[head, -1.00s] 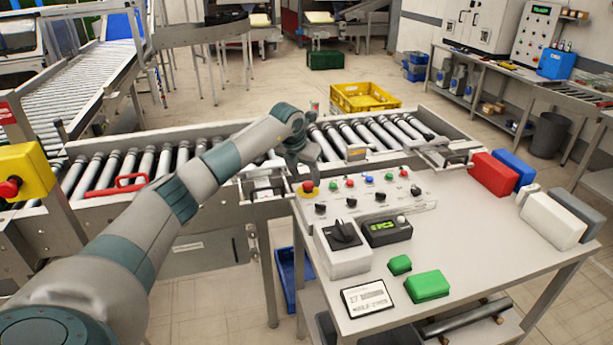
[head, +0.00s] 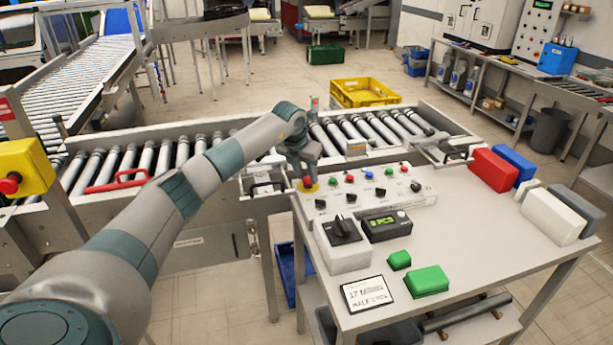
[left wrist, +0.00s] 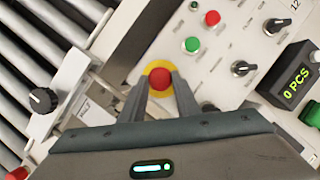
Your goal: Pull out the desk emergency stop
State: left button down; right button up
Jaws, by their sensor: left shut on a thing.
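The desk emergency stop (head: 308,183) is a red mushroom button on a yellow disc at the left end of the sloped control panel on the desk. In the left wrist view the red button (left wrist: 159,78) sits between the fingertips, with the yellow ring showing around it. My left gripper (head: 307,174) reaches down over it from above; in the wrist view the left gripper (left wrist: 160,84) is shut on the button's sides. The head view shows only part of the button below the fingers. My right gripper is not in view.
The control panel (head: 400,201) carries several other buttons and knobs close by. A box with a black rotary switch (head: 345,257) and a counter display (head: 386,226) stand in front. The roller conveyor (head: 205,140) runs behind the desk.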

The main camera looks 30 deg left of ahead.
pick_arm(q)
jog(key=shift+r, duration=0.6)
jog(key=c, duration=1.4)
grip_release()
jog(key=shift+o, duration=0.2)
jog(key=shift+f, duration=0.1)
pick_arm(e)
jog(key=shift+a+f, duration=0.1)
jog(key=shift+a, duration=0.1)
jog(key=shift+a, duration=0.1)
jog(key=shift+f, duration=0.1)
pick_arm(q)
jog(key=b+v, duration=0.5)
jog(key=v, duration=1.2)
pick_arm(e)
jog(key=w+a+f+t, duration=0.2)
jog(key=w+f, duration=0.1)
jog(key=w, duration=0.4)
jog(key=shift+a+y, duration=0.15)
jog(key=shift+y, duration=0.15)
pick_arm(q)
jog(key=shift+s, duration=0.1)
